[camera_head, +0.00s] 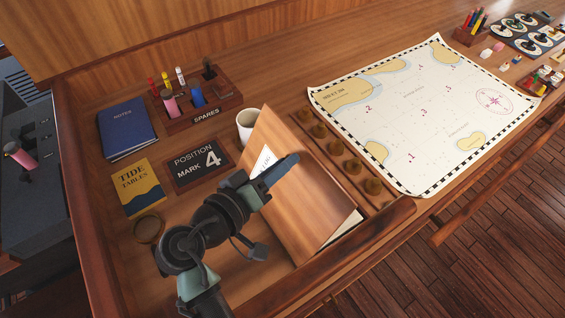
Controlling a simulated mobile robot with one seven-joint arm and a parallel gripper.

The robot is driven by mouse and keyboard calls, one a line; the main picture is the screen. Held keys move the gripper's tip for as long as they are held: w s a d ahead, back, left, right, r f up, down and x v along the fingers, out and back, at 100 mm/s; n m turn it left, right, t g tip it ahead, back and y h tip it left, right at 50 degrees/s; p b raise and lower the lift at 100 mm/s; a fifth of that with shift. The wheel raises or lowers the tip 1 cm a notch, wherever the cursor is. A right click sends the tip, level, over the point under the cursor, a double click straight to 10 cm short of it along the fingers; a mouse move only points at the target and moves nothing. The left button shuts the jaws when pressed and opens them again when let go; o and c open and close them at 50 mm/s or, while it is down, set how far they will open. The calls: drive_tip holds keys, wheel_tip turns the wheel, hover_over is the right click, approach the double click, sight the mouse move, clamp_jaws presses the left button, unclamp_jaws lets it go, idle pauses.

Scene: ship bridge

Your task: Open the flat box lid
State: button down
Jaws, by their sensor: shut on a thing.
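The flat box lid (309,211) is a plain brown wooden panel, tilted up from the desk at the front middle. A pale strip of the box's inside (343,229) shows under its lower right edge. A white label with small writing (264,160) is partly visible beside my gripper. My gripper (284,169) has dark blue fingers that lie across the lid's face and are shut on the lid. The exact contact is hard to make out. My arm hides the near left part of the box.
A white mug (245,124) stands close behind the lid. A row of brown knobs (337,147) runs along its right. The Position Mark 4 plate (198,164), tide tables book (139,188) and a small ring (148,229) lie left. A chart (420,110) covers the desk right.

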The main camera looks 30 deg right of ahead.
drive_tip(key=c, duration=0.7)
unclamp_jaws()
drive_tip(key=b+v, duration=0.3)
drive_tip(key=v, duration=1)
drive_tip(key=shift+r, duration=0.1)
drive_tip(key=shift+w, duration=0.1)
